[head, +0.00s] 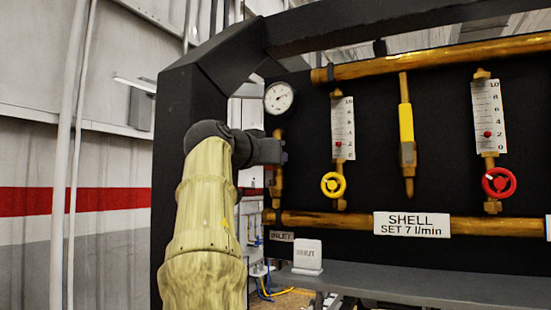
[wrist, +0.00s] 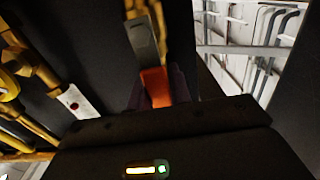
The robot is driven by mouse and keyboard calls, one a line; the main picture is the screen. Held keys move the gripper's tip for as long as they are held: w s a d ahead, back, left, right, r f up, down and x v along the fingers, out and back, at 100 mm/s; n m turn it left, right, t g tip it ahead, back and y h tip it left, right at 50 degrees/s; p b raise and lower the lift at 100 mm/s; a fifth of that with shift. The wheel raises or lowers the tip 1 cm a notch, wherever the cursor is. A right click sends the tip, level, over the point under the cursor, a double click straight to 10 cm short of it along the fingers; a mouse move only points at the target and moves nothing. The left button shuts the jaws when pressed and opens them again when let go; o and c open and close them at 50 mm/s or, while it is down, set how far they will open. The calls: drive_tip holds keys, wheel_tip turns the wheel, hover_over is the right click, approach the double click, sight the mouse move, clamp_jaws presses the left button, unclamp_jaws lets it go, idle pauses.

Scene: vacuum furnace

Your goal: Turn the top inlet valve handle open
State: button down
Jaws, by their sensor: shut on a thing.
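An orange-red valve handle (wrist: 157,88) with a grey metal lever part (wrist: 143,45) shows in the wrist view, in front of a brass pipe (wrist: 160,12). My gripper (wrist: 160,95) is shut on the orange-red end, with a dark finger on each side of it. In the head view my gripper (head: 278,153) is at the left edge of the black panel, beside the vertical brass inlet pipe (head: 277,182) and below the pressure gauge (head: 279,97). My gripper and arm hide the handle there, so its exact angle cannot be told.
The black panel (head: 375,95) carries flow meters with a yellow knob (head: 333,185) and a red knob (head: 498,182). A horizontal brass pipe (head: 340,222) runs below. A thick black frame post (head: 172,170) stands close to my arm on the left. A small white sign (head: 307,255) stands on the ledge.

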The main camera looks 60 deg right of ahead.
drive_tip(key=shift+w+d+f, duration=0.1)
drive_tip(key=shift+f, duration=0.15)
drive_tip(key=c, duration=1.3)
unclamp_jaws()
drive_tip(key=shift+r, duration=0.15)
drive_tip(key=shift+a, duration=0.2)
drive_tip(key=shift+s+a+b, duration=0.4)
drive_tip(key=shift+a+b, duration=0.5)
drive_tip(key=shift+a, duration=1.95)
drive_tip(key=shift+s+a+b, duration=0.4)
drive_tip(key=shift+a+b, duration=0.45)
drive_tip(key=shift+a, duration=1.95)
drive_tip(key=shift+s+a+b, duration=0.4)
drive_tip(key=shift+a+b, duration=0.5)
drive_tip(key=shift+a, duration=1.95)
drive_tip(key=shift+w, duration=0.1)
